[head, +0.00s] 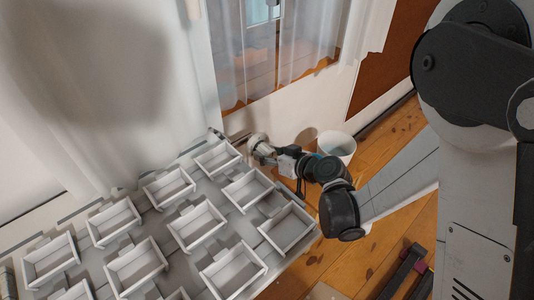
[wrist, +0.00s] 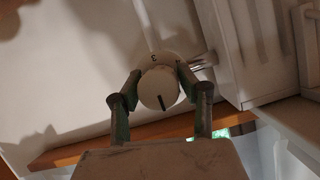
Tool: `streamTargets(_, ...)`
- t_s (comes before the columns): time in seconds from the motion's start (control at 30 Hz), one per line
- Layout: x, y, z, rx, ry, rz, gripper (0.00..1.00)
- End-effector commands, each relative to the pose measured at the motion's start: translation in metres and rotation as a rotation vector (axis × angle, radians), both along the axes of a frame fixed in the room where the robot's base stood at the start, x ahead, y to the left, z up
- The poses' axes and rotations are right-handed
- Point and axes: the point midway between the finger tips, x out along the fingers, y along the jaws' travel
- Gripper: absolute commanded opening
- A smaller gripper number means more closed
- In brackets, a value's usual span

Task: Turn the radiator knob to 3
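The radiator knob (wrist: 157,90) is white and round, in the middle of the wrist view. A short dark mark is on the lower right part of its face. A numeral 3 shows on the pale collar behind its upper edge, nearly opposite the mark; other numerals cannot be read. My gripper (wrist: 158,72) has one finger on each side of the knob, both tips against its edges as far as I can see. In the head view, my gripper (head: 271,156) is at the white knob (head: 257,141) by the wall, partly hiding it.
A grey surface with several white open trays (head: 197,224) fills the lower left of the head view. A white bucket (head: 336,146) stands on the wooden floor right of my gripper. Sheer curtains (head: 300,40) hang behind. A white panelled surface (wrist: 232,50) rises close on the wrist view's right.

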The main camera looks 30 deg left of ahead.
Motion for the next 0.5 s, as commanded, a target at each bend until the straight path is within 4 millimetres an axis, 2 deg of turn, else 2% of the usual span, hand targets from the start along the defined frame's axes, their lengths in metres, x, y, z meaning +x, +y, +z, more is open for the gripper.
streamTargets(0.03, 0.0, -0.0001, 0.0, 0.0, 0.0, 0.0, 0.16)
streamTargets(0.1, 0.0, -0.0001, -0.0001, 0.0, 0.0, 0.0, 0.09)
streamTargets(0.5, 0.0007, -0.0006, 0.0, 0.022, 0.085, 0.0, 0.09)
